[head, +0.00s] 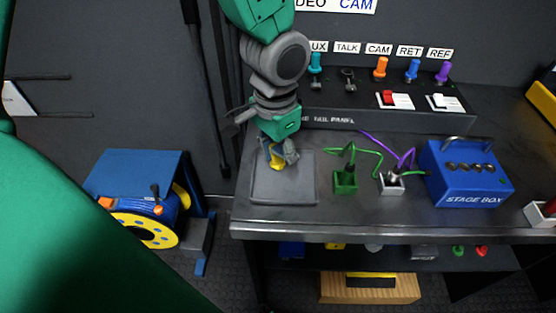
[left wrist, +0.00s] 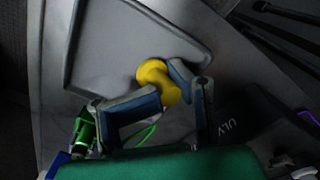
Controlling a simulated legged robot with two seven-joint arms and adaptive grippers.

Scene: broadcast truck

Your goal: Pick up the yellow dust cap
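The yellow dust cap (head: 276,161) is at the grey tray on the bench in the head view. It also shows in the left wrist view (left wrist: 156,78), between the two fingers. My left gripper (head: 279,155) points down over the tray, and its fingers (left wrist: 165,82) press in on the cap from both sides. Part of the cap is hidden by the fingers. I cannot tell whether the cap rests on the tray or is just above it. My right gripper is in neither view.
The grey tray (head: 298,196) lies at the bench's left end. To its right are a green box (head: 345,184), a white box (head: 391,186) with cables, and a blue stage box (head: 468,190). A panel (head: 340,119) with coloured connectors stands behind. A cable reel (head: 145,228) is on the floor.

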